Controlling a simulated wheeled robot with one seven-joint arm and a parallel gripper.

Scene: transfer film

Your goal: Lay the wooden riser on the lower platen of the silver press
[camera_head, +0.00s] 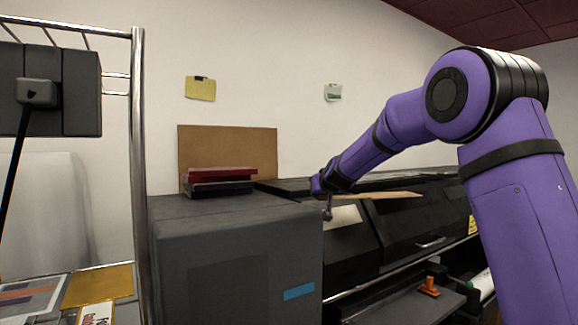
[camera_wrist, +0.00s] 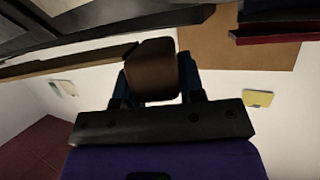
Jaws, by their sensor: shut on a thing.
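My gripper (camera_head: 327,207) is over the long black machine, right of the grey cabinet. In the wrist view my gripper (camera_wrist: 153,72) is shut on a dark brown block, which looks like the wooden riser (camera_wrist: 152,66). In the head view a thin, light wooden piece (camera_head: 385,195) reaches right from beside the gripper; I cannot tell whether it is the held piece. I cannot make out a silver press or its lower platen with certainty in either view.
A grey cabinet (camera_head: 235,235) stands in the middle with red and black flat items (camera_head: 220,181) on top. A long black printer-like machine (camera_head: 410,235) lies behind the arm. A chrome post (camera_head: 139,150) rises at left, beside a dark grey box (camera_head: 75,90).

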